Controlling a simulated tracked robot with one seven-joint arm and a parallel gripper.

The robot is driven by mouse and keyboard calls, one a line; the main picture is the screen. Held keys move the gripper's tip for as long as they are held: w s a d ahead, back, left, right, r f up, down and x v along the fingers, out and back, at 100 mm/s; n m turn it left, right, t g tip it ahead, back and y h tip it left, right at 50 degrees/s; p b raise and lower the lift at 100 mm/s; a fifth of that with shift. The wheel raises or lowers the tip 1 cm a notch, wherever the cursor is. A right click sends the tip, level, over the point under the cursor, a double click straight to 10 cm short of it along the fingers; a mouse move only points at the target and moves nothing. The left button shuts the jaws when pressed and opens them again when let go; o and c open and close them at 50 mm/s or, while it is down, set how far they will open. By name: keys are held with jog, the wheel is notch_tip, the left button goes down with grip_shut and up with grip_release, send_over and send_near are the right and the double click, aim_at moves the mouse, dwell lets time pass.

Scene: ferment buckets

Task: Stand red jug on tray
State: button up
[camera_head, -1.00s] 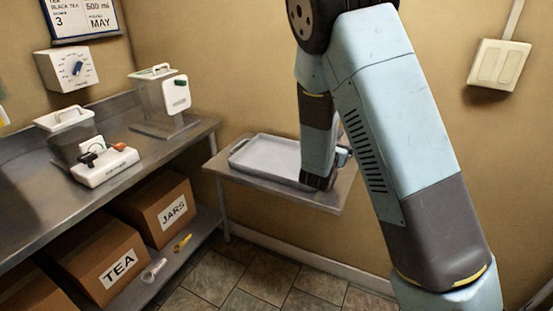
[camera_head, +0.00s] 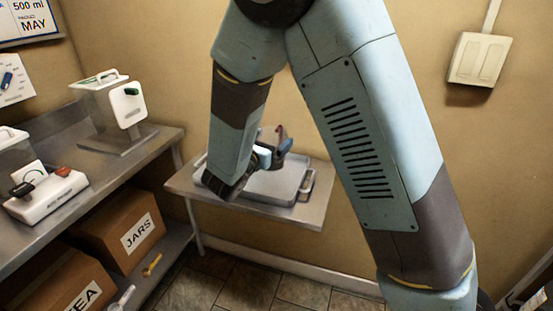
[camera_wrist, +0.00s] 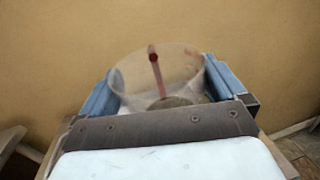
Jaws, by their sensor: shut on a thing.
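The red jug (camera_wrist: 160,75) shows in the wrist view as a clear, round vessel with a red strip on its far side. My gripper (camera_wrist: 158,90) is shut on it, with one blue finger at each side. In the head view my gripper (camera_head: 276,152) is over the grey tray (camera_head: 303,184), and a reddish part of the jug (camera_head: 281,133) shows beyond the fingers. My arm hides most of the jug and part of the tray. I cannot tell whether the jug touches the tray.
The tray lies on a small metal side table (camera_head: 300,213) against the wall. A metal bench (camera_head: 62,205) at left holds a clear container with a white front (camera_head: 128,104) and a white device (camera_head: 45,196). Cardboard boxes (camera_head: 128,232) stand below it.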

jog(key=w+d+f, duration=0.1)
jog(key=w+f, duration=0.1)
jog(key=w+d+f, duration=0.1)
jog(key=w+f, duration=0.1)
jog(key=w+d+f, duration=0.1)
jog(key=w+f, duration=0.2)
jog(key=shift+f, duration=0.1)
jog(key=shift+w+f, duration=0.1)
jog(key=shift+f, duration=1.45)
jog(key=o, duration=0.7)
jog(key=shift+o, duration=0.3)
